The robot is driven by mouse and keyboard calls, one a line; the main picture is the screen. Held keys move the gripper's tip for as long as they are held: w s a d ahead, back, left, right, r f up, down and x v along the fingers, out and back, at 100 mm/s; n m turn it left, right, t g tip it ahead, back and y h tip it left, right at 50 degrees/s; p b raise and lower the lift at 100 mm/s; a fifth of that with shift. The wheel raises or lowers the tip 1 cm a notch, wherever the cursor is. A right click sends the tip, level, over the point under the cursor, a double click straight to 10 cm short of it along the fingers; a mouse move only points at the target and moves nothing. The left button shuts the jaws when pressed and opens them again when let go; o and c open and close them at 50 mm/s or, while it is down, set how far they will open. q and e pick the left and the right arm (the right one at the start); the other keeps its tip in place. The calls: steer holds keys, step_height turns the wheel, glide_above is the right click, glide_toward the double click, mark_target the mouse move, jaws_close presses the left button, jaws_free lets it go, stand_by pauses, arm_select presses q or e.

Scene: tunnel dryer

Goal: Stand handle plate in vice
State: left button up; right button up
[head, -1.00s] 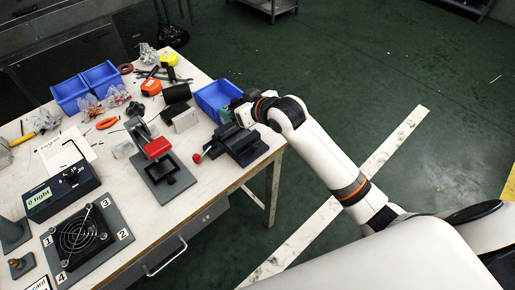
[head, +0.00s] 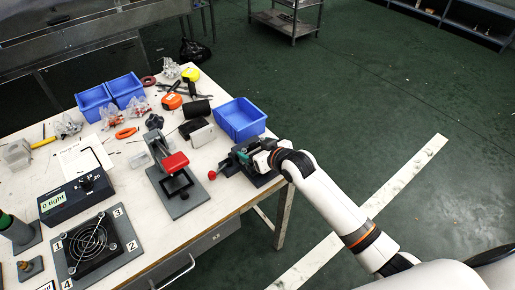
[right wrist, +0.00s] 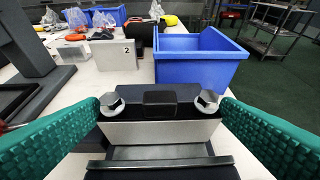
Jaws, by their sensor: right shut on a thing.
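The dark vice (head: 247,173) stands at the table's right edge, with a red-knobbed handle (head: 212,175) on its left. My right gripper (head: 250,156) is over the vice. In the right wrist view its green-padded fingers stand either side of what looks like the handle plate (right wrist: 160,131), a light grey piece, and are shut on its ends. Two silver hex heads and a dark block show along its top. A dark vice jaw (right wrist: 160,170) and grey slide (right wrist: 160,152) lie in front of it. Its lower edge is hidden, so I cannot tell how deep it sits. My left gripper is out of view.
A blue bin (head: 240,117) stands just behind the vice. A stand with a red part (head: 174,163) is left of the vice. Open floor lies right of the table.

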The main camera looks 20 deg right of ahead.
steer(key=shift+f, duration=0.1)
steer(key=o, duration=1)
steer(key=shift+c, duration=0.2)
steer(key=shift+r, duration=0.2)
steer(key=v, duration=1.2)
steer(key=shift+s+f, duration=0.1)
steer(key=shift+f, duration=0.05)
